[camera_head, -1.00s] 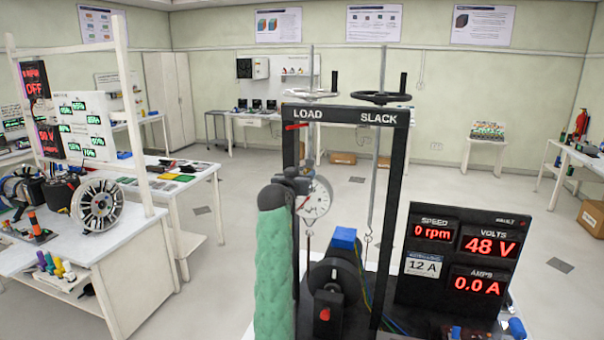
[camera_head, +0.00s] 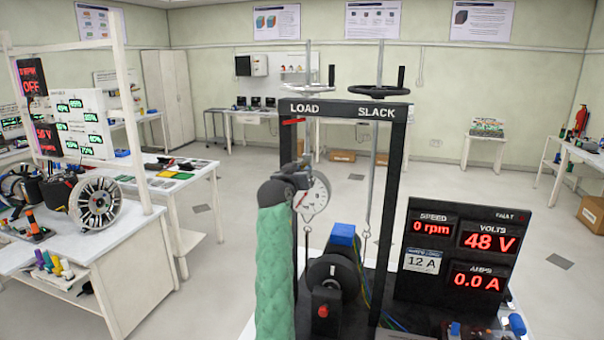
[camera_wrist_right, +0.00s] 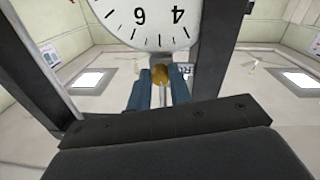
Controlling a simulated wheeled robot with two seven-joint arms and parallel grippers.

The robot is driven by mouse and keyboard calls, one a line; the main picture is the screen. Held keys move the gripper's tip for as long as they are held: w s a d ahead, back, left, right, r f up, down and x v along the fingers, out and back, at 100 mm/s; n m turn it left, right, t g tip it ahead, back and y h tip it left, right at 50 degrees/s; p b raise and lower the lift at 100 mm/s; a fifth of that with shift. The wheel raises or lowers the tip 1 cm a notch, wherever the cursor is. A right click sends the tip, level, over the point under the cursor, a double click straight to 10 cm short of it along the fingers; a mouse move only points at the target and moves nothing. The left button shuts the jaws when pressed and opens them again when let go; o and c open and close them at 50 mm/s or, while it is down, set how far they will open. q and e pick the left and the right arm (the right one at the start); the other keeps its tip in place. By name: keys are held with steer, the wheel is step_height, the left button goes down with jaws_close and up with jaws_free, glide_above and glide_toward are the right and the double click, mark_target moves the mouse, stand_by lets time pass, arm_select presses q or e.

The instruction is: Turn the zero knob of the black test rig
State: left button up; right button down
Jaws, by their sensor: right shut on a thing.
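The black test rig (camera_head: 398,190) stands in front of me, with LOAD and SLACK on its top beam. A round white dial (camera_head: 315,196) with a red needle hangs inside its frame; its lower face (camera_wrist_right: 150,18) shows in the right wrist view. The brass zero knob (camera_wrist_right: 160,75) sits just below that dial. My right gripper (camera_wrist_right: 160,88) has its two blue fingers on either side of the knob and is shut on it. In the head view the right gripper (camera_head: 300,180) is beside the dial, and the knob is hidden. My left gripper is not in view.
Two handwheels (camera_head: 378,91) top the rig. A display panel (camera_head: 457,255) at its right reads 0 rpm, 48 V and 0.0 A. A bench with a wheel (camera_head: 97,202) stands at the left.

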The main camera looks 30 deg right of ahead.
steer(key=c, duration=1.4)
jaws_free()
steer(key=shift+a+r, duration=0.1)
steer(key=shift+o, duration=0.6)
steer(key=shift+a, duration=0.1)
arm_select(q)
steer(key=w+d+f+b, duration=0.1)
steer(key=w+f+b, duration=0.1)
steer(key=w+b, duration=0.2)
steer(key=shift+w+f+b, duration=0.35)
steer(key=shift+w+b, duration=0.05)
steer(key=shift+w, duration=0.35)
arm_select(e)
steer(key=v, duration=0.8)
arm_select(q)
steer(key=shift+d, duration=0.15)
